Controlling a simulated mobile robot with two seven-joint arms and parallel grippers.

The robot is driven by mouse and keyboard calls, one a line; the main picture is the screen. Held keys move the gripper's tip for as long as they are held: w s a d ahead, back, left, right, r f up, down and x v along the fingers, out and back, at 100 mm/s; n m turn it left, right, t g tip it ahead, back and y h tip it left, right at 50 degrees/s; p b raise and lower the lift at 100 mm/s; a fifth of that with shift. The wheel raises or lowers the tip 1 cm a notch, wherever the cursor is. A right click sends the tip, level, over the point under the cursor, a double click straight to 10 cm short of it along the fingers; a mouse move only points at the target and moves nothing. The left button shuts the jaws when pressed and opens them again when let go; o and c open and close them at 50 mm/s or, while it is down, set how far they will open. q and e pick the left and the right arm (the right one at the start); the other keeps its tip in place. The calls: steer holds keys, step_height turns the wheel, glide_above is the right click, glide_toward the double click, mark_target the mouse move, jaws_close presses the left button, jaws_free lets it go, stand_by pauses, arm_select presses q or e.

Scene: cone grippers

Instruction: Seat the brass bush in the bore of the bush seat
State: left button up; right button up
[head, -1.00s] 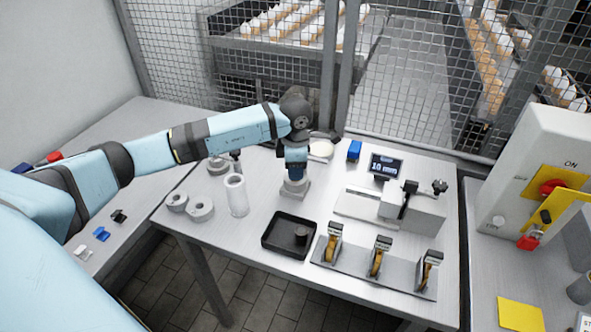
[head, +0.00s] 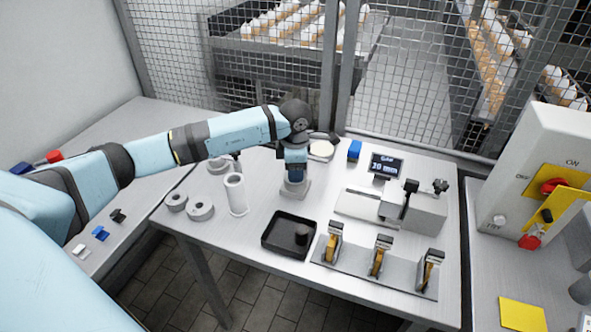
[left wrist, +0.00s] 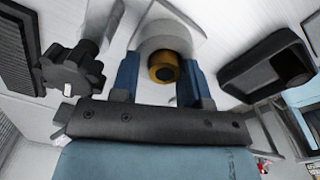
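The bush seat (head: 295,190) is a grey block with a round boss near the middle of the table. My left gripper (head: 294,172) is right over it, pointing down. In the left wrist view, the brass bush (left wrist: 163,66) is a gold ring with a dark centre, at the boss of the seat (left wrist: 175,22). The two blue fingers of my left gripper (left wrist: 160,80) stand either side of the bush, with a visible gap at least on the left, so the gripper looks open. How deep the bush sits is hard to tell. My right gripper is not in view.
A black tray (head: 270,247) with a dark round piece is in front of the seat. A white tube (head: 236,195) and grey rings (head: 201,209) stand to the left. A gauge fixture (head: 415,211) and a rack with several brass-coloured tools (head: 350,262) are to the right.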

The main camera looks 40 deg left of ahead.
arm_select(q)
steer(key=shift+s+d+f, duration=0.35)
steer(key=shift+s+f, duration=0.1)
steer(key=shift+f, duration=0.25)
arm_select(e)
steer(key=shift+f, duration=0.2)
arm_select(q)
steer(key=shift+r, duration=0.15)
step_height(320, 180, up, 13)
steer(key=shift+w+a+r+p, duration=0.2)
steer(key=shift+w+p, duration=0.05)
steer(key=shift+p, duration=0.1)
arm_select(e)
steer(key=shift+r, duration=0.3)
